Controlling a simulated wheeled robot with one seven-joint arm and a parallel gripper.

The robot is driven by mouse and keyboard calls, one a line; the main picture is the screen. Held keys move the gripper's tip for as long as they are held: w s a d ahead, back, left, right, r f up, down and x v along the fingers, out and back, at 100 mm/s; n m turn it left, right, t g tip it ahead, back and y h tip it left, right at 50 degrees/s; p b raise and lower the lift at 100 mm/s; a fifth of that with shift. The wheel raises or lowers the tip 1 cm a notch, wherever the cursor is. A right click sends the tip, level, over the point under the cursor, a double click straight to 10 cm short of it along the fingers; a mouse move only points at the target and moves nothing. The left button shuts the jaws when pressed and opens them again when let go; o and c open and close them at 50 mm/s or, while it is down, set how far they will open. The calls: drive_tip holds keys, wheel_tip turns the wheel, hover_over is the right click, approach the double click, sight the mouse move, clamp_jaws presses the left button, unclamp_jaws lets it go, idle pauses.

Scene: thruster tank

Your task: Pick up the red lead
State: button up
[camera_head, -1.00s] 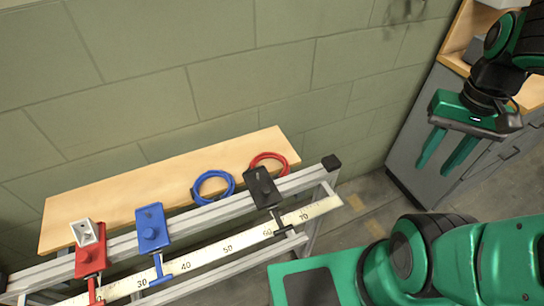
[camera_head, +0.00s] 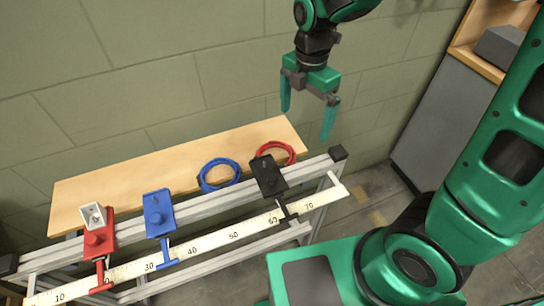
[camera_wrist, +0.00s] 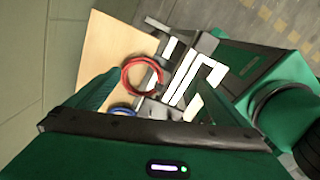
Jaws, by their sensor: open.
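The red lead (camera_head: 289,149) is a coiled loop lying near the right end of the wooden shelf (camera_head: 120,183), partly hidden behind the black slider block (camera_head: 268,176) in the head view. In the wrist view the red lead (camera_wrist: 128,74) shows as a ring between my two fingers, at the shelf's edge. My gripper (camera_head: 307,122) is open and empty, with its fingers pointing down, above and apart from the red lead.
A blue lead (camera_head: 203,178) lies left of the red one. A rail with a scale (camera_head: 215,240) runs in front of the shelf, carrying a blue block (camera_head: 158,213) and a red block (camera_head: 98,240). The wall (camera_head: 150,80) is close behind. A grey cabinet (camera_head: 435,140) stands right.

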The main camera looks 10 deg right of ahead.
drive_tip(key=a+f+n, duration=0.2)
drive_tip(key=a+n, duration=0.3)
drive_tip(key=a, duration=0.1)
approach(275, 148)
drive_tip(key=shift+n, duration=0.3)
drive_tip(key=shift+s+a+f, duration=0.15)
drive_tip(key=shift+s+f, duration=0.6)
drive_tip(key=shift+f, duration=0.2)
drive_tip(key=shift+s+a+f, duration=0.1)
drive_tip(key=shift+s+f, duration=0.6)
drive_tip(key=shift+f, duration=0.25)
drive_tip(key=shift+s+a+f, duration=0.15)
drive_tip(key=shift+s+f, duration=0.6)
drive_tip(key=shift+f, duration=0.2)
drive_tip(key=c, duration=0.8)
drive_tip(key=shift+r, duration=0.2)
drive_tip(key=shift+r, duration=0.2)
drive_tip(key=w+d, duration=0.3)
drive_tip(key=d, duration=0.7)
drive_tip(key=w+d, duration=0.3)
drive_tip(key=d, duration=0.7)
drive_tip(key=w+d, duration=0.3)
drive_tip(key=d, duration=0.7)
drive_tip(key=shift+w+d+r, duration=0.1)
drive_tip(key=shift+d+r, duration=0.25)
